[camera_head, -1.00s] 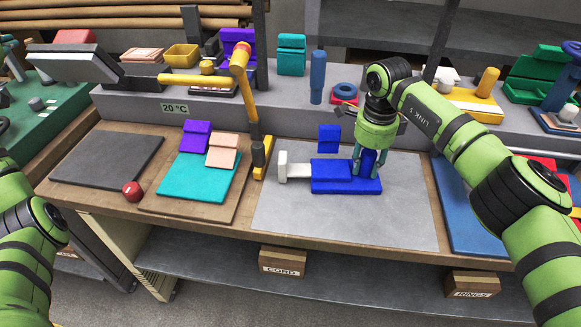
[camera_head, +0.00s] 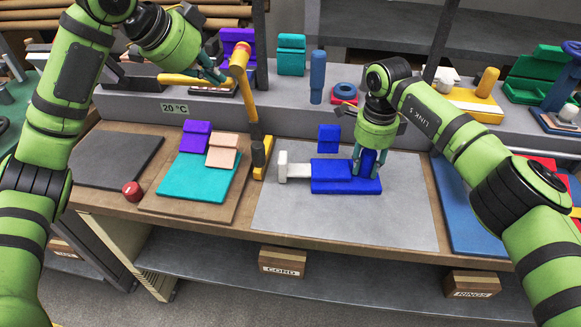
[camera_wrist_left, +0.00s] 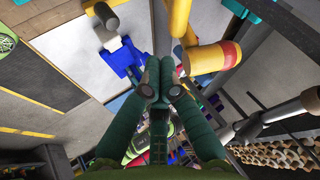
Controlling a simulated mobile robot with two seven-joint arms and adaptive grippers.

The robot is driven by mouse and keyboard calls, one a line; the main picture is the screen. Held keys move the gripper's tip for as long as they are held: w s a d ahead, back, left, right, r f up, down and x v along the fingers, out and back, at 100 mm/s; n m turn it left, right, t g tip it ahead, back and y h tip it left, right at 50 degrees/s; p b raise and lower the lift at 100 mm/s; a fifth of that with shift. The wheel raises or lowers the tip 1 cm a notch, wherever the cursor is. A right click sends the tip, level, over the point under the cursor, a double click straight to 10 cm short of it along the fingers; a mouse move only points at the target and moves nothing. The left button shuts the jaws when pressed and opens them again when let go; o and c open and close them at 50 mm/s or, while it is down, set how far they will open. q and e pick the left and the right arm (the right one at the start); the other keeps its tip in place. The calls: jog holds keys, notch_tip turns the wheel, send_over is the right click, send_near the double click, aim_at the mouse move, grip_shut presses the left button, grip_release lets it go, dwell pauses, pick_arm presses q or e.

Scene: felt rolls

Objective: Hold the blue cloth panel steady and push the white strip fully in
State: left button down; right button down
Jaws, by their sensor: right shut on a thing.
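The blue cloth panel (camera_head: 330,184) lies flat on the grey mat, with a raised blue part at its right end. My right gripper (camera_head: 368,168) is shut on that raised part. The white strip (camera_head: 295,171) sticks out from the panel's left side, with a wider white end piece. In the left wrist view the panel (camera_wrist_left: 122,60) and strip (camera_wrist_left: 108,36) show at upper left, beyond the fingers. My left gripper (camera_head: 217,76) is raised near the back ledge, left of the panel and apart from it. Its fingertips (camera_wrist_left: 160,84) are together and hold nothing visible.
A yellow-handled mallet (camera_head: 241,85) stands beside my left gripper, between it and the panel. A small blue block (camera_head: 328,137) lies behind the panel. The grey mat (camera_head: 345,222) in front is clear. A red knob (camera_head: 132,190) sits at the table's front left.

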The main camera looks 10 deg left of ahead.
pick_arm(q)
jog(key=d+f+m+g, duration=0.2)
jog(key=d+f+m, duration=0.3)
jog(key=d+f, duration=0.45)
pick_arm(e)
jog(key=shift+f, duration=0.15)
pick_arm(q)
send_near(302, 164)
jog(key=shift+t+y, duration=0.3)
jog(key=shift+w+a+f, duration=0.2)
jog(key=shift+a+f, duration=0.9)
jog(key=shift+w+a+f, duration=0.2)
jog(key=shift+a+f, duration=0.9)
jog(key=shift+f, duration=0.05)
jog(key=shift+w+d, duration=0.2)
jog(key=shift+d, duration=1.4)
jog(key=shift+w+d, duration=0.2)
jog(key=shift+d, duration=1.4)
jog(key=shift+a+r, duration=0.1)
jog(key=shift+a, duration=0.05)
jog(key=shift+r, duration=0.15)
